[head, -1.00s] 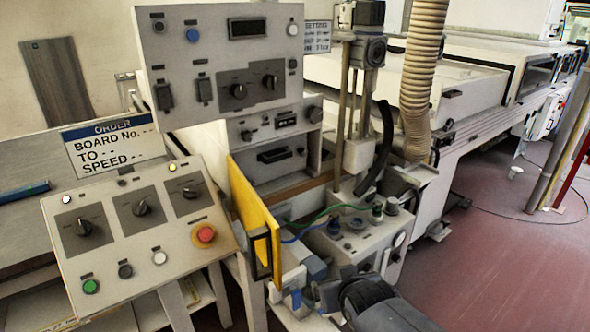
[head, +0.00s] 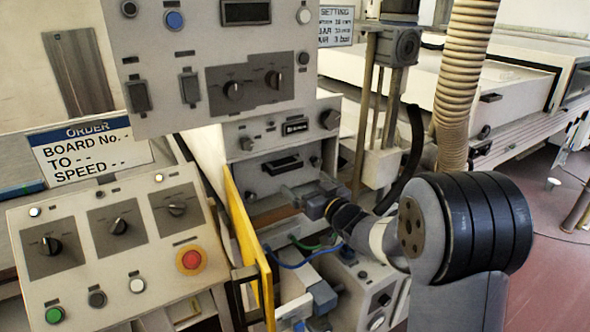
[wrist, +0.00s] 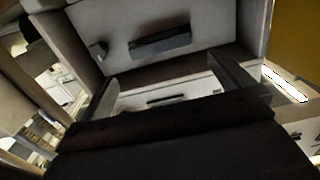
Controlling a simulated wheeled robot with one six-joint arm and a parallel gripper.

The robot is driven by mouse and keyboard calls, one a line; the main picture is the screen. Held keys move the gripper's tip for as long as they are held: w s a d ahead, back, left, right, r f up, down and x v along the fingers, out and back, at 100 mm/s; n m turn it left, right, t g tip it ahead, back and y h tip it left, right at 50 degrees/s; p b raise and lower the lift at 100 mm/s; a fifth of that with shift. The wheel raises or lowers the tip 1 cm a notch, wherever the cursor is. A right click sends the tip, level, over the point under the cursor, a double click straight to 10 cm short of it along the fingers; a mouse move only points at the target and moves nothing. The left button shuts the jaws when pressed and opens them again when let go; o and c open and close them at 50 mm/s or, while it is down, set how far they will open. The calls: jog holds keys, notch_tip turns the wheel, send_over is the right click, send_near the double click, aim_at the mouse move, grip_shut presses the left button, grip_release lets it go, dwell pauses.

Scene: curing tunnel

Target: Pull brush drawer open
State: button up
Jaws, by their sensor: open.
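A pale drawer front with a dark bar handle (head: 283,165) sits in the cabinet below the panel with the small display, in the head view. My gripper (head: 297,194) is just in front of and below that handle, reaching in from the right. In the wrist view my gripper (wrist: 167,76) has its two fingers spread apart with nothing between them. A dark handle on a pale front (wrist: 160,41) shows beyond the fingertips, apart from them. A second pale front with a slim dark handle (wrist: 166,100) shows between the fingers. The drawer looks closed.
A yellow panel (head: 248,240) stands upright left of my gripper; it also shows at the right of the wrist view (wrist: 299,35). A sloped control console (head: 120,245) with a red stop button is at left. Hoses, a post and a ribbed duct (head: 464,80) are at right.

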aim_at(288, 168)
jog(key=p+x, duration=0.1)
jog(key=x, duration=0.7)
jog(key=shift+w+a+p, duration=0.15)
jog(key=shift+p, duration=0.15)
jog(key=shift+c, duration=0.2)
jog(key=c, duration=1)
